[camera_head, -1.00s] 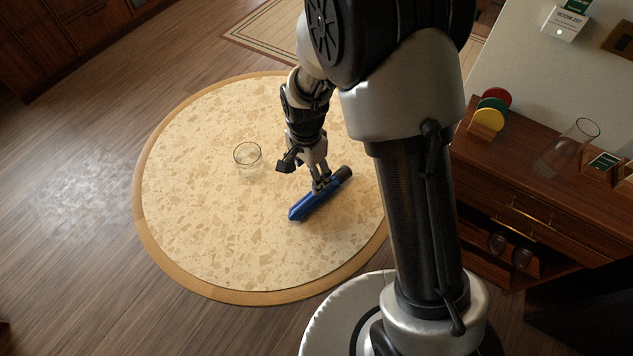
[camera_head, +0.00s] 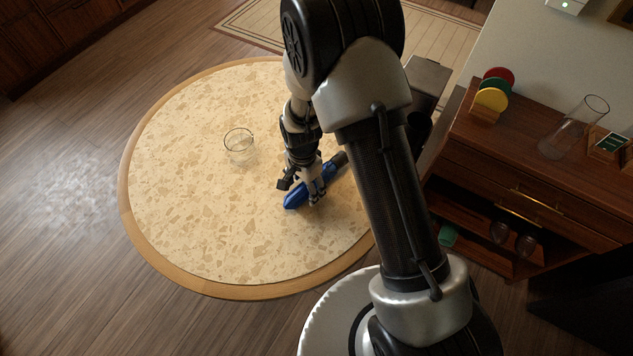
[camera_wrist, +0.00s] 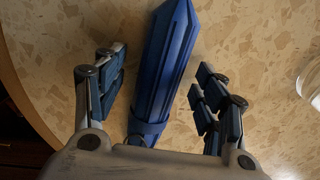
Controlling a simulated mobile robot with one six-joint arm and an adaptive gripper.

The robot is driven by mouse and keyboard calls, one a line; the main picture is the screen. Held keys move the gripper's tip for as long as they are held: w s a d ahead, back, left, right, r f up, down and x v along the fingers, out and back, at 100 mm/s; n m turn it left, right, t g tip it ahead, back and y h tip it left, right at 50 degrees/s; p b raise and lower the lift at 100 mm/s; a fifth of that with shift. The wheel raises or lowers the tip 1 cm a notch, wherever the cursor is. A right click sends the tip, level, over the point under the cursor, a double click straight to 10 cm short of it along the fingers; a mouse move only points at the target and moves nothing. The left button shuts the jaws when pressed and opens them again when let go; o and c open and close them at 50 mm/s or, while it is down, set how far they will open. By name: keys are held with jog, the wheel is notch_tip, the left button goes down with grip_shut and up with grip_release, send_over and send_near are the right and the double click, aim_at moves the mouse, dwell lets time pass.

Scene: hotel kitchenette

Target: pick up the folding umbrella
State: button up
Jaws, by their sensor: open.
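The folding umbrella (camera_head: 296,198) is blue with a dark handle and lies on the round speckled table (camera_head: 210,230). In the wrist view the blue umbrella (camera_wrist: 167,70) runs lengthwise between the two fingers. My gripper (camera_head: 315,195) is at the umbrella, low over the table, and hides part of its middle. In the wrist view my gripper (camera_wrist: 160,92) is open, with a finger on each side of the umbrella and a gap to each. The handle end is mostly hidden in the wrist view.
A clear glass (camera_head: 239,146) stands on the table left of my gripper; its edge shows in the wrist view (camera_wrist: 311,82). A wooden cabinet (camera_head: 520,170) at the right holds coloured discs (camera_head: 491,97) and a glass carafe (camera_head: 572,128). The table's left and front are clear.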

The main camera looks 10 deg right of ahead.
jog(key=shift+f, duration=0.45)
jog(key=shift+r, duration=0.1)
jog(key=shift+c, duration=0.6)
jog(key=c, duration=1.2)
jog(key=shift+c, duration=0.4)
jog(key=shift+r, duration=0.15)
